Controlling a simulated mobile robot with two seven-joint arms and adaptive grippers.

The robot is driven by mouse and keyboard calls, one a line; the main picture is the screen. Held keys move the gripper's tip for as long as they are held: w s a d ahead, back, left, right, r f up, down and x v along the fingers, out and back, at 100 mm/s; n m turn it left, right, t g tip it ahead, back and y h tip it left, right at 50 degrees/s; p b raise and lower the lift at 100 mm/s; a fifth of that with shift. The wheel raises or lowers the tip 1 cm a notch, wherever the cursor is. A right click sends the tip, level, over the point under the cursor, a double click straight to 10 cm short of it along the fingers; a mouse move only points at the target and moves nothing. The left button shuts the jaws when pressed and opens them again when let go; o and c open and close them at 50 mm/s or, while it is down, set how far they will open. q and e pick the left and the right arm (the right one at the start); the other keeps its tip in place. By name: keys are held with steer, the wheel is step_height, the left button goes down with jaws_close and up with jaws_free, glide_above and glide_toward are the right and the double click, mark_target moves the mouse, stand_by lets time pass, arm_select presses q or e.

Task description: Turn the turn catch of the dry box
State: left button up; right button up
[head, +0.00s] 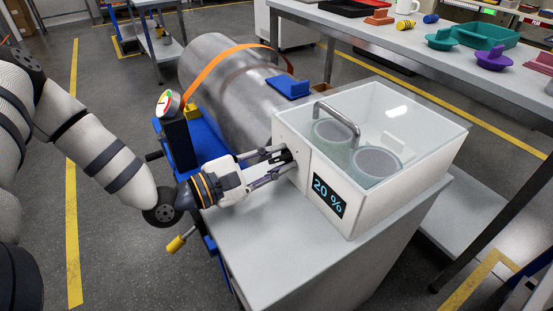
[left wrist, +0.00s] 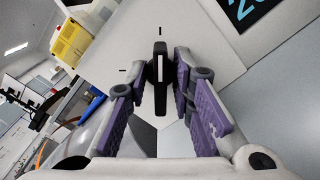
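The dry box (head: 345,195) is a white box with a clear lid, a metal handle and a "20 %" display, standing on a grey cabinet top. Its turn catch (left wrist: 160,72) is a black knob with a white line, on the white face in the left wrist view. The line points at one of two black tick marks. My left gripper (head: 280,164) reaches the box's left face, where its fingers mostly hide the catch. In the left wrist view its purple-padded fingers are open, one on each side of the catch, with narrow gaps. My right gripper is not in view.
Two round tubs (head: 376,165) show through the lid. A metal cylinder (head: 225,85) with an orange strap lies on a blue cart close behind my left gripper, with a gauge (head: 168,103). A bench (head: 440,55) with coloured parts runs along the back right.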

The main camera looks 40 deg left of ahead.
arm_select(q)
jaws_close()
steer(key=n, duration=0.8)
steer(key=shift+a+n, duration=0.1)
steer(key=shift+n, duration=0.2)
steer(key=n, duration=0.4)
steer(key=shift+n, duration=0.3)
steer(key=shift+a+n, duration=0.1)
steer(key=shift+n, duration=2.4)
